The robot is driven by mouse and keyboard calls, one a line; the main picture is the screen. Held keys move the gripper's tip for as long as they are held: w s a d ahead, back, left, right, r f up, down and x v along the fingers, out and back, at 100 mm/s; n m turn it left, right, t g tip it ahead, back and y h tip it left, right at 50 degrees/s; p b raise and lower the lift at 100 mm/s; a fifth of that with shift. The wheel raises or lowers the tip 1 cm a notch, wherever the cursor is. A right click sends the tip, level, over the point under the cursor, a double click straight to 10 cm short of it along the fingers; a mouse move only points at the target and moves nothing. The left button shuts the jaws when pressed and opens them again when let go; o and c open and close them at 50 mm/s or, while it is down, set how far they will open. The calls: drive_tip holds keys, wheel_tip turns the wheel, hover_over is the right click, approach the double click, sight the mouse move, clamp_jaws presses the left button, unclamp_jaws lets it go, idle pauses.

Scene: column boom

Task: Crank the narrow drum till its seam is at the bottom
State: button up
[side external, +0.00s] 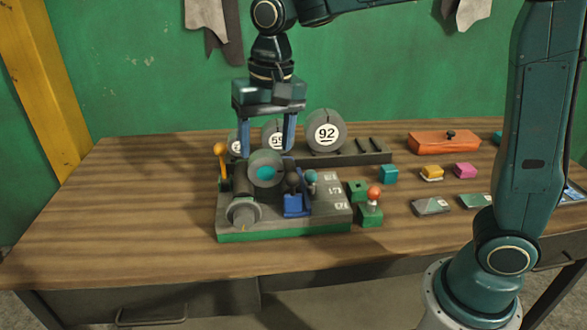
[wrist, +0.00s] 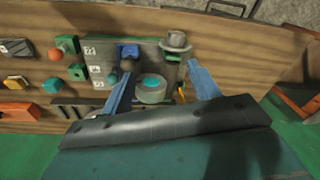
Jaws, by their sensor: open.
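A grey machine block with a green base (side external: 285,236) stands on the wooden table. On it sits a grey drum with a teal centre (side external: 265,169), also in the wrist view (wrist: 151,90). A stepped grey round part (side external: 243,211) is in front of it; the wrist view shows it too (wrist: 176,42). A blue holder with a dark ball knob (side external: 295,203) stands to the right. I cannot tell which part is the narrow drum's crank, or where its seam is. My gripper (side external: 265,152) points down, open and empty, its fingers above and around the teal-centred drum.
Behind stand numbered discs, including one marked 92 (side external: 326,132), on a dark rack (side external: 360,157). A yellow-handled lever (side external: 221,165) stands at the left of the machine. A red ball knob (side external: 374,192), small coloured blocks and an orange box (side external: 443,143) are to the right. The table's left side is clear.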

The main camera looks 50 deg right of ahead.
drive_tip(key=s+d+r+n+t, duration=0.1)
drive_tip(key=s+d+n, duration=0.3)
drive_tip(key=s+n, duration=0.2)
drive_tip(key=s+d+r+n+t, duration=0.1)
drive_tip(key=s+d+n+t, duration=0.1)
drive_tip(key=s+n, duration=0.3)
drive_tip(key=shift+s+d+r+n, duration=0.15)
drive_tip(key=shift+s+d+n, duration=0.5)
drive_tip(key=shift+s, duration=1.25)
drive_tip(key=shift+d, duration=0.2)
drive_tip(key=shift+m, duration=0.25)
drive_tip(key=w+a+f+m+g, duration=0.2)
drive_tip(key=w+a+m, duration=0.4)
drive_tip(key=w, duration=0.3)
drive_tip(key=w+a+f+m+g, duration=0.2)
drive_tip(key=w+a+m, duration=0.4)
drive_tip(key=w+m, duration=0.3)
drive_tip(key=shift+w+f+m+g+h, duration=0.3)
drive_tip(key=shift+w+f+h, duration=0.1)
drive_tip(key=shift+w+f, duration=0.45)
